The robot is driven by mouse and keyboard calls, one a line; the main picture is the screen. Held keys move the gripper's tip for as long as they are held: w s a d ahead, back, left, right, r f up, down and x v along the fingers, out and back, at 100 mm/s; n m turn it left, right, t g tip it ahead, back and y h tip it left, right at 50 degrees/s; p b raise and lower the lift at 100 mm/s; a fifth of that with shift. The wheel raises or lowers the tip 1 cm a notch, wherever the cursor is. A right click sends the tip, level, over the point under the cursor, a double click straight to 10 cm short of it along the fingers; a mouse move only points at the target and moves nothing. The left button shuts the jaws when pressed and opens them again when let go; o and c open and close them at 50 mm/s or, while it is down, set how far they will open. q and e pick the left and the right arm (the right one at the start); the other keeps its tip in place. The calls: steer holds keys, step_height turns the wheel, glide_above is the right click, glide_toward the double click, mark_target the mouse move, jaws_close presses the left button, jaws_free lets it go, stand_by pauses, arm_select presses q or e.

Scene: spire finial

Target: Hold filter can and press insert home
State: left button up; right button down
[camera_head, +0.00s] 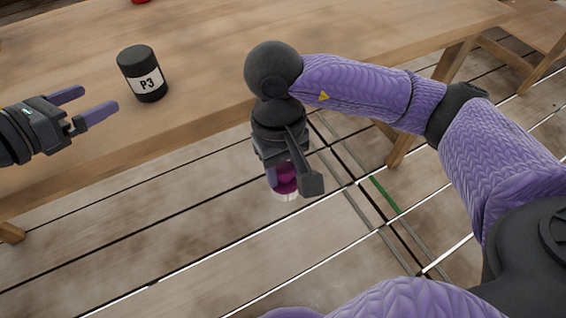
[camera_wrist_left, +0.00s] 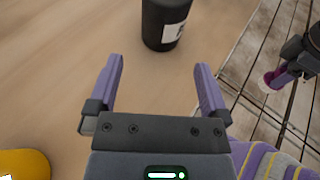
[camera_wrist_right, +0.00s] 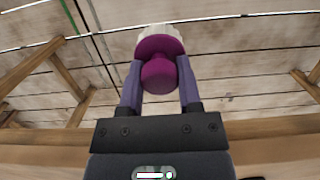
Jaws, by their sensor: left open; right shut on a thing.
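The filter can, a black cylinder with a white "P3" label (camera_head: 142,74), stands upright on the wooden table. It also shows at the top of the left wrist view (camera_wrist_left: 166,22). My left gripper (camera_head: 100,104) is open and empty, its fingers pointing toward the can with a gap between. My right gripper (camera_wrist_right: 158,88) is shut on a magenta piece with a white end, likely the insert (camera_wrist_right: 160,58). In the head view the insert (camera_head: 284,180) hangs below my right gripper, off the table's front edge and over the floor. Its upper part is hidden by the fingers.
The wooden table (camera_head: 205,100) has a wide bare top around the can. A red object (camera_head: 140,1) is at the back edge. A yellow object (camera_wrist_left: 22,164) shows at lower left in the left wrist view. A wooden bench (camera_head: 540,35) stands at upper right.

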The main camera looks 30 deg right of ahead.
mark_target(131, 86)
arm_select(q)
steer(key=b+x, duration=0.3)
steer(key=x, duration=0.5)
steer(key=shift+d+f, duration=0.25)
arm_select(e)
step_height(131, 86, down, 4)
steer(key=shift+s+f, duration=0.15)
arm_select(q)
steer(key=shift+w+d+b, duration=0.3)
steer(key=shift+d+b, duration=0.05)
steer(key=shift+d, duration=0.1)
arm_select(e)
steer(key=shift+f, duration=0.2)
arm_select(q)
steer(key=c, duration=0.7)
steer(key=shift+o, duration=0.2)
steer(key=o, duration=0.7)
steer(key=shift+c, duration=0.2)
